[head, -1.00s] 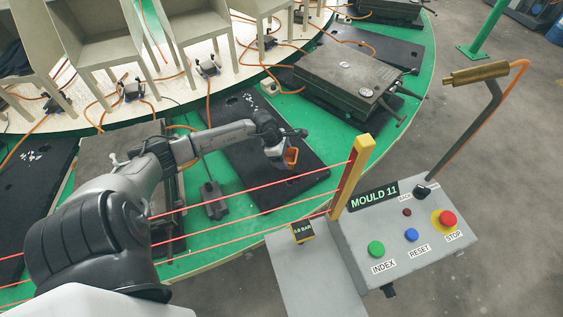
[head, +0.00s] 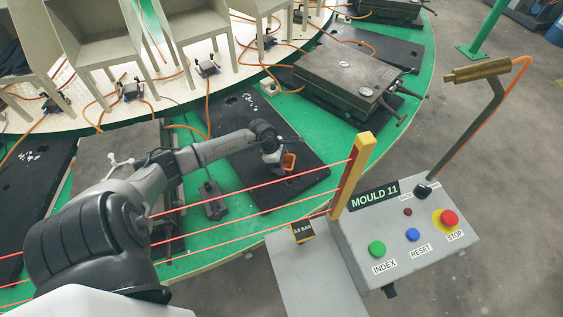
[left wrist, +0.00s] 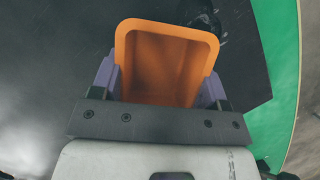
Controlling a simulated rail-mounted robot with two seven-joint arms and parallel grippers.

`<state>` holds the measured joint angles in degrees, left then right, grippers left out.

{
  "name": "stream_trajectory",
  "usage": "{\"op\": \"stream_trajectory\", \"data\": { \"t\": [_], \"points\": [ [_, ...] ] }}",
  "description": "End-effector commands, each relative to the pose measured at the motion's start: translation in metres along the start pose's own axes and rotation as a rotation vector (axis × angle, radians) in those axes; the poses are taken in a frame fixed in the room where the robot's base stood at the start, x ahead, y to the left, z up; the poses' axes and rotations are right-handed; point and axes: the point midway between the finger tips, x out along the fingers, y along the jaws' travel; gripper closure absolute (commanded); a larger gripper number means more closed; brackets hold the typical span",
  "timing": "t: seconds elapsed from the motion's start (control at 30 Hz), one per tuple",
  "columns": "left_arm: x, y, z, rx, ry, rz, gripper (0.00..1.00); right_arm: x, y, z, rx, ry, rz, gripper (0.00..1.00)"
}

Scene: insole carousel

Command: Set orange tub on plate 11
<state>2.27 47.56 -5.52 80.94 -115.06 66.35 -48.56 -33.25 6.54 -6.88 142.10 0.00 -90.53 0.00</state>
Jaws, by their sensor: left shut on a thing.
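My left gripper (left wrist: 160,92) is shut on the orange tub (left wrist: 165,62), with a purple-tipped finger on each side of it. In the left wrist view the tub's open top faces the camera. In the head view the tub (head: 289,161) shows as a small orange shape at the end of my left arm, over a black plate (head: 310,182) on the green carousel. I cannot tell whether the tub touches the plate. A sign on the control panel reads MOULD 11; no number on this plate is readable. My right gripper is not in view.
A yellow post (head: 351,175) with red light beams stands in front of the carousel. The control panel (head: 400,235) with coloured buttons is at its right. A grey mould (head: 348,78) sits behind the plate, and another mould (head: 125,145) lies left under my arm.

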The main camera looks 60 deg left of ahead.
Motion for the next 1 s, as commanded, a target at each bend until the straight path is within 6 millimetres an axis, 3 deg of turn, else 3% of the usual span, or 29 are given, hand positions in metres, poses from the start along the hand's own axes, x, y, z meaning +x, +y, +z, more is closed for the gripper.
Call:
{"op": "stream_trajectory", "data": {
  "t": [0.3, 0.63, 1.0],
  "points": [
    [0.001, 0.0, 0.0, 0.0, 0.0, 0.0, 0.06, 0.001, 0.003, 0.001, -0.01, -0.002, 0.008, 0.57],
    [-0.006, 0.0, 0.001, 0.0, 0.001, 0.0, 0.06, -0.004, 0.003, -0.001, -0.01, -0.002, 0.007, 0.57],
    [-0.071, 0.0, 0.0, 0.002, 0.005, 0.001, 0.06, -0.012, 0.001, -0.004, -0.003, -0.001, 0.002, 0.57]
  ]
}}
